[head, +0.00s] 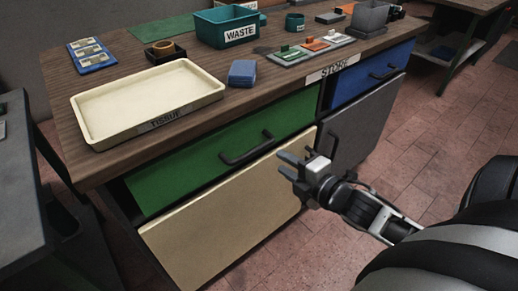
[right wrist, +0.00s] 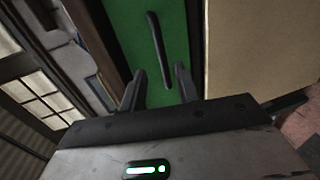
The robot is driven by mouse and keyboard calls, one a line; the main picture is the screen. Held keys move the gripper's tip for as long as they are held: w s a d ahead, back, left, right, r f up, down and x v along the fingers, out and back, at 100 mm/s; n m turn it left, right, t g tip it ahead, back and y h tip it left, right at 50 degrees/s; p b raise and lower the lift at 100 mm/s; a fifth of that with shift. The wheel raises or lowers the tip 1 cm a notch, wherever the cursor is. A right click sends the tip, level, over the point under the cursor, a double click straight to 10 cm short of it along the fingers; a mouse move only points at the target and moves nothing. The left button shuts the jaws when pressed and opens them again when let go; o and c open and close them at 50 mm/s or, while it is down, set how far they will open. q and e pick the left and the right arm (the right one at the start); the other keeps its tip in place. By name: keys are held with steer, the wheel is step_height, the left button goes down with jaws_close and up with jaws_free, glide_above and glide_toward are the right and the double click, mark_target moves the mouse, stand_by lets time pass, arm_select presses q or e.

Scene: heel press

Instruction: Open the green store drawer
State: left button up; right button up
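The green drawer (head: 190,172) is in the upper left of the cabinet front, below the wooden worktop, and looks shut. Its dark bar handle (head: 246,150) sticks out from the front. My right gripper (head: 283,165) is just right of the handle and in front of the cabinet, open and empty. In the right wrist view the handle (right wrist: 158,48) stands ahead of the open fingers (right wrist: 160,85), roughly between their lines and apart from them. The green drawer front (right wrist: 125,20) fills the area behind it. My left gripper is not in view.
A blue drawer (head: 370,75) and a grey door (head: 365,120) are to the right. A cream door (head: 220,225) is below the green drawer. On the worktop stand a cream tray (head: 145,100), a teal waste bin (head: 225,25) and a blue block (head: 242,73).

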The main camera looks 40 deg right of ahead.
mark_target(259, 146)
steer(key=x, duration=1)
steer(key=shift+w+f+b, duration=0.1)
steer(key=shift+w+b, duration=0.05)
steer(key=shift+b, duration=0.25)
jaws_close()
